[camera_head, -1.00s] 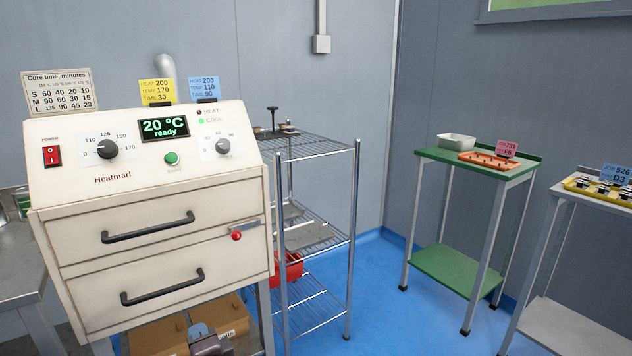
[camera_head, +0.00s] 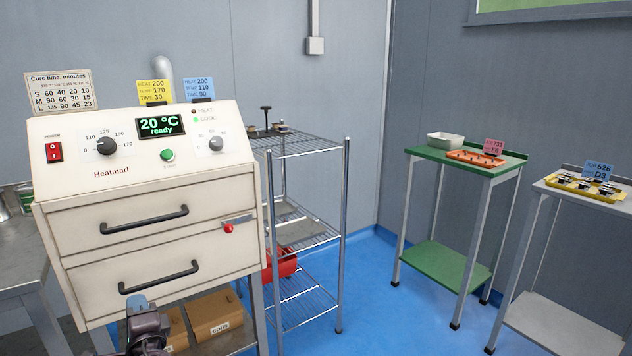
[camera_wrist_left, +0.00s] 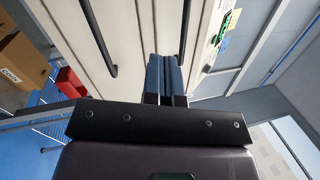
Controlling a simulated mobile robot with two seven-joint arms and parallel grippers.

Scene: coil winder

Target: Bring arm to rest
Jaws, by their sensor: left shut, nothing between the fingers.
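My left gripper (camera_head: 138,304) shows at the bottom left of the head view, low in front of the lower drawer of the cream Heatmarl oven (camera_head: 160,235). In the left wrist view its two blue fingers (camera_wrist_left: 165,75) are together with nothing between them. The oven front fills the space past the fingertips, with the dark drawer handles (camera_wrist_left: 97,38) to either side. I cannot tell whether the fingers touch the oven. Both drawers look shut, and the display reads 20 °C ready. My right gripper is in neither view.
A wire shelf rack (camera_head: 300,148) with a red item (camera_head: 282,264) stands right of the oven. A green table (camera_head: 455,158) holds a white tray and an orange tray. A grey table (camera_head: 590,205) holds a yellow tray. Cardboard boxes (camera_head: 215,315) sit under the oven. Blue floor is clear between.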

